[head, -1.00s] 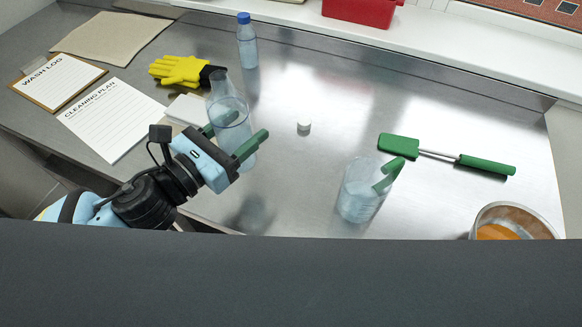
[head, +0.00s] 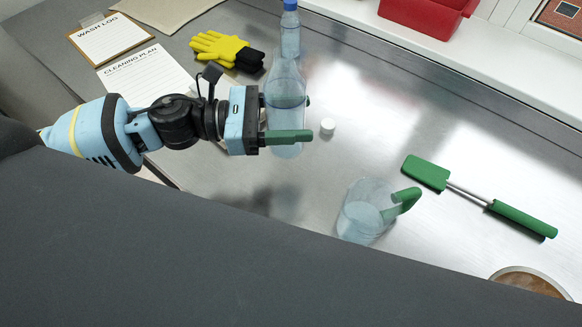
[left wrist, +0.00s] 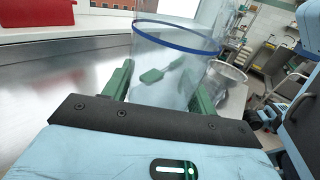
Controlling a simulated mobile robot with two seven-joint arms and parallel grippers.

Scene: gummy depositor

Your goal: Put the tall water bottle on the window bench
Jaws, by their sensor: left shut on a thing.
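The tall water bottle (head: 285,88) is clear, bluish and has no cap on its neck. My left gripper (head: 298,120) is shut on its body and holds it about upright. Whether its base touches the steel table is hard to tell. In the left wrist view the bottle (left wrist: 160,50) stands between the green fingers, with a blue ring around it. The window bench (head: 480,65) is the white ledge along the back right, well apart from the bottle. My right gripper is not in view.
A blue-capped bottle (head: 290,35) stands just behind the held one.

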